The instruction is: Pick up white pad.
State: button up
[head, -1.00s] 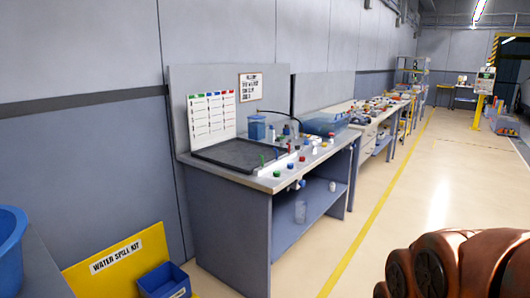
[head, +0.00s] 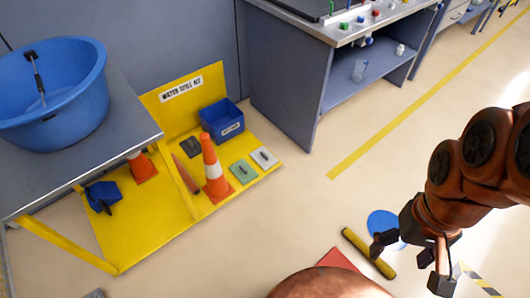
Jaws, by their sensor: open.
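The white pad (head: 264,157) lies flat at the right end of the yellow spill kit base (head: 120,235), with a small dark strip on its top. A pale green pad (head: 243,173) lies just left of it. My gripper (head: 413,264) is at the lower right of the head view, fingers spread and pointing down, with nothing between them. It is well to the right of the white pad and apart from it.
An orange cone (head: 212,165) stands left of the pads, and a blue bin (head: 222,120) stands behind. A grey workbench (head: 285,75) is at the back. A yellow-black bar (head: 368,253) and blue disc (head: 384,222) appear near my gripper.

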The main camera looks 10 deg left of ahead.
aim_at(262, 156)
jog(key=u, duration=0.4)
jog(key=k, duration=0.5)
jog(key=u, duration=1.4)
jog(key=i, duration=1.8)
jog(key=z, duration=0.75)
jog(key=i, duration=0.45)
jog(key=z, duration=0.3)
